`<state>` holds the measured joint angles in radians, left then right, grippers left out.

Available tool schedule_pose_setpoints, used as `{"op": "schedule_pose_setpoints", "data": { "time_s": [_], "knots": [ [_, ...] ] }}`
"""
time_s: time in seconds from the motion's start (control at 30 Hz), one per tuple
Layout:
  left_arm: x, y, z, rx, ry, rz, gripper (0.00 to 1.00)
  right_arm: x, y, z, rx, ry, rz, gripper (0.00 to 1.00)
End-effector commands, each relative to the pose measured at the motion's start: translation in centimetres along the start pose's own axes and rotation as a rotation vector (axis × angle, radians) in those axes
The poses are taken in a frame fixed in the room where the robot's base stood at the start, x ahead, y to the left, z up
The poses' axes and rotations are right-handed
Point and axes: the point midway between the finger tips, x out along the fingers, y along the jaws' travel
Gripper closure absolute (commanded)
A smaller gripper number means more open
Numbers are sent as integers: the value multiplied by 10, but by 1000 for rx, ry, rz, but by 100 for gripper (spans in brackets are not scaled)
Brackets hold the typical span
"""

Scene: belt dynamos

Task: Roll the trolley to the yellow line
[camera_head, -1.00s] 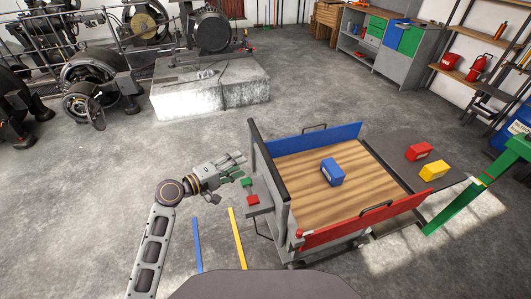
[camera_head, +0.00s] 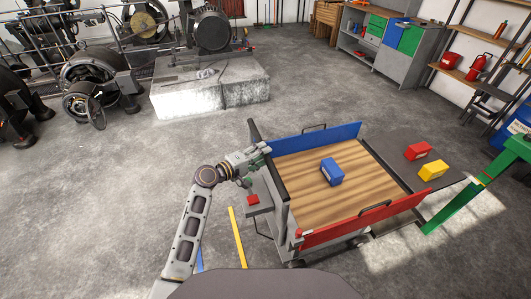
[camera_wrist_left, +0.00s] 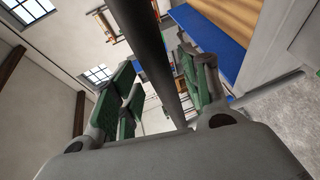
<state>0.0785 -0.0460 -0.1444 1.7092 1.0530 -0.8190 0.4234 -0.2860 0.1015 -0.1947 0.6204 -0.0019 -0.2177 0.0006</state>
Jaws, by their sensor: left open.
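The trolley (camera_head: 312,197) stands right of centre in the head view, with a wooden deck, a blue far side and a red near side. A blue box lies on its deck. Its dark push handle (camera_head: 269,165) runs along its left end. My left gripper (camera_head: 264,149) is open at the far part of this handle. In the left wrist view the dark bar (camera_wrist_left: 165,55) passes between the green-padded fingers (camera_wrist_left: 160,100); I cannot tell whether they touch it. The yellow line (camera_head: 238,238) is on the floor left of the trolley. My right gripper is not in view.
A blue line (camera_head: 200,260) lies left of the yellow one, partly behind my arm. A dark platform (camera_head: 405,150) with a red and a yellow box adjoins the trolley's right end, beside a green post (camera_head: 470,190). Bare floor lies left; a concrete block (camera_head: 210,90) stands behind.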

Motion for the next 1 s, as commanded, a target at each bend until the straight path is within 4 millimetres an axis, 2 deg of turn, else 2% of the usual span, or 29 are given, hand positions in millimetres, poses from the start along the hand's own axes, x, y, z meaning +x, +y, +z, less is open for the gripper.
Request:
{"op": "schedule_pose_setpoints", "data": {
  "time_s": [0.3,0.67,0.77,1.0],
  "knots": [
    [22,-1,0,0,1,-1,54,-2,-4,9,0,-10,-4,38],
    [24,-1,0,0,1,-1,54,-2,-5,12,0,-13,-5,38],
    [24,-1,0,0,1,-1,64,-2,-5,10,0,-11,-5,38],
    [24,-1,0,0,1,-1,95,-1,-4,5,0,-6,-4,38]
  ]
}}
